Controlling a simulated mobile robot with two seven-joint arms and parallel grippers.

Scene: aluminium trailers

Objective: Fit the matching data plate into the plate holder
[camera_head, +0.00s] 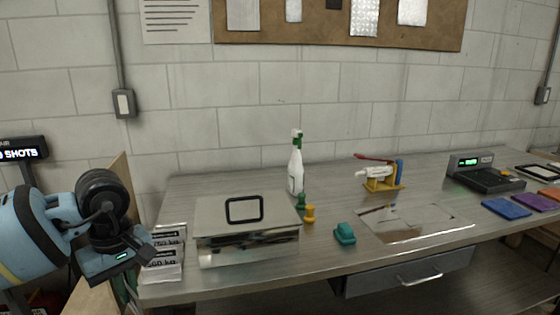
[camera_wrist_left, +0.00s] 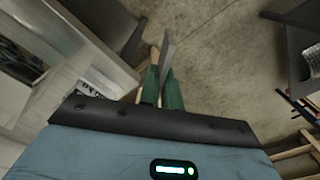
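The plate holder is probably the black rectangular frame (camera_head: 244,209) on top of the grey metal box at the bench's left. No plate shows in its opening. Several pale data plates (camera_head: 163,257) with black bands and kg figures lie at the bench's left end; the lettering is mostly too small to read. My left gripper (camera_head: 125,287) points down beside that end, left of the plates. In the left wrist view its green fingers (camera_wrist_left: 162,88) are close together. A thin grey strip shows between and beyond them; I cannot tell whether it is held. My right gripper is out of view.
The grey box (camera_head: 246,247) stands near the bench's front edge. Behind it are a spray bottle (camera_head: 296,166) and small green and yellow pieces. A teal block (camera_head: 344,234), a yellow-based tool (camera_head: 382,176) and a scale (camera_head: 485,176) stand farther right. A wooden panel (camera_head: 118,190) borders the bench's left end.

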